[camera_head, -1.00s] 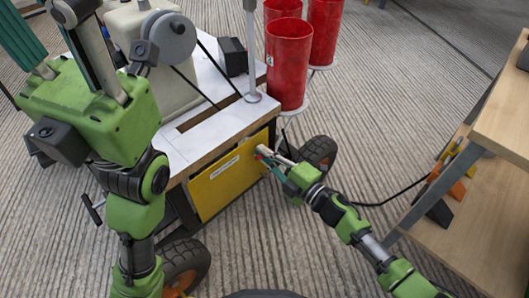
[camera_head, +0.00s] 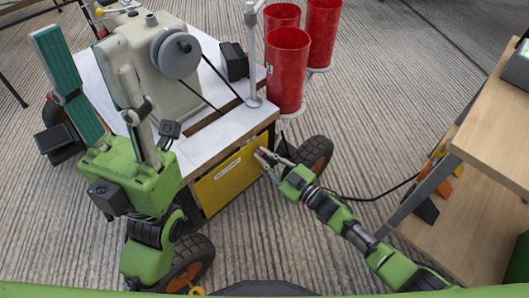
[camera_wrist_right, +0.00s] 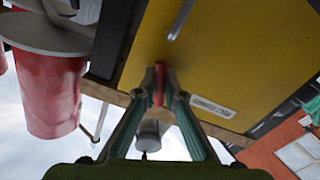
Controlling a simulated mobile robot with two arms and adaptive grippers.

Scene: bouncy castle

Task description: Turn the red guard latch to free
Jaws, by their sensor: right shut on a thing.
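The red guard latch (camera_wrist_right: 158,84) is on the yellow panel of the cart and shows in the right wrist view as a narrow red bar. My right gripper (camera_wrist_right: 160,88) is shut on it, one finger on each side. In the head view my right gripper (camera_head: 261,156) meets the upper right part of the yellow panel (camera_head: 225,184), and its fingers mostly hide the latch there. My left gripper (camera_head: 86,55) is raised at the left over the cart, its fingers wide apart and empty.
A grey machine with a wheel (camera_head: 176,52) stands on the white cart top (camera_head: 215,125). Red cylinders (camera_head: 288,70) stand behind the latch corner, near a metal post (camera_head: 252,50). A wooden shelf unit (camera_head: 492,115) is at the right. Ribbed floor lies between.

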